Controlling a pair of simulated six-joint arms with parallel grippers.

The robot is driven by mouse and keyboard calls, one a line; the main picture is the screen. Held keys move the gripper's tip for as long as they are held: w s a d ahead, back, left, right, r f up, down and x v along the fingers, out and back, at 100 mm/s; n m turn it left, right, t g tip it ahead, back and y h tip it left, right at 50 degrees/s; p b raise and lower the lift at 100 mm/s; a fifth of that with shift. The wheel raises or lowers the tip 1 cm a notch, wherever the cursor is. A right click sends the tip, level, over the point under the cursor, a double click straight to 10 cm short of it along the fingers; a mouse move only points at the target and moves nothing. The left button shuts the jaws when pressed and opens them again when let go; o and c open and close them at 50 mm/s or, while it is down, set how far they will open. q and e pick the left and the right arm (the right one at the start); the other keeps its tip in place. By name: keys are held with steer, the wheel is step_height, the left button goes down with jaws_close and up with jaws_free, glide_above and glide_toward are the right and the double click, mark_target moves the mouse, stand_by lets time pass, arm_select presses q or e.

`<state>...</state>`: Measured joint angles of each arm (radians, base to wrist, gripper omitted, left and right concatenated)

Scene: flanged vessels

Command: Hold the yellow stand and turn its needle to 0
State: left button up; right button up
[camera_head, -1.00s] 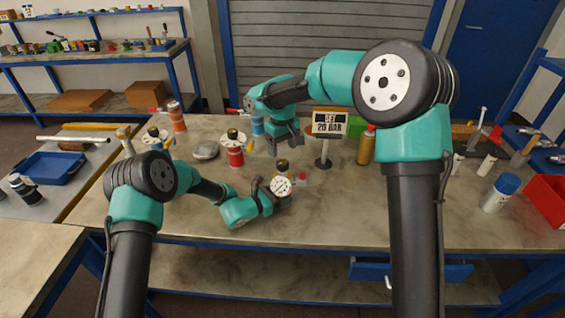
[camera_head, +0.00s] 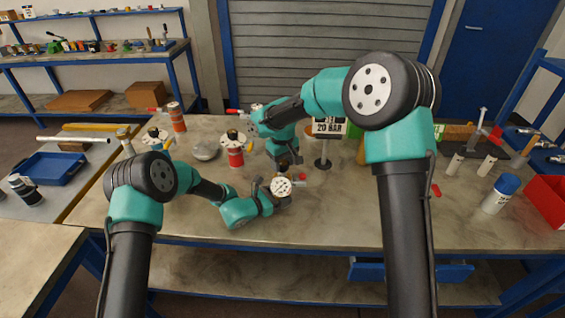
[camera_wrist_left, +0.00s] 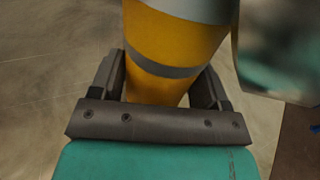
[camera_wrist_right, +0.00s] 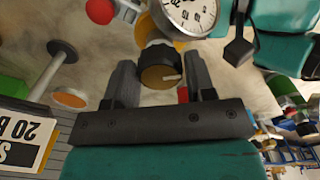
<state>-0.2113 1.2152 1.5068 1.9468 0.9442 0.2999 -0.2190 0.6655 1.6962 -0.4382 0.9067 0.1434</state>
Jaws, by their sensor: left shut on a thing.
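The yellow stand (camera_wrist_left: 175,42) fills the space between the fingers of my left gripper (camera_wrist_left: 162,88), which is shut on its body. In the head view my left gripper (camera_head: 276,200) hides most of the stand. The white gauge dial (camera_head: 281,187) sits on the stand, and it also shows in the right wrist view (camera_wrist_right: 188,14); its needle is too small to read. A dark knob with a brass top (camera_wrist_right: 160,68) is beside the dial. My right gripper (camera_wrist_right: 160,70) is open, with its fingers on either side of the knob and gaps visible.
A red vessel (camera_head: 235,156) and a grey lump (camera_head: 205,150) are to the left. A blue-capped bottle (camera_head: 502,193) and a red bin (camera_head: 548,198) are at the right. The front middle of the table is clear.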

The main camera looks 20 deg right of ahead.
mark_target(283, 162)
steer(key=c, duration=0.5)
steer(key=shift+m, duration=1.8)
steer(key=o, duration=0.9)
step_height(283, 162, up, 12)
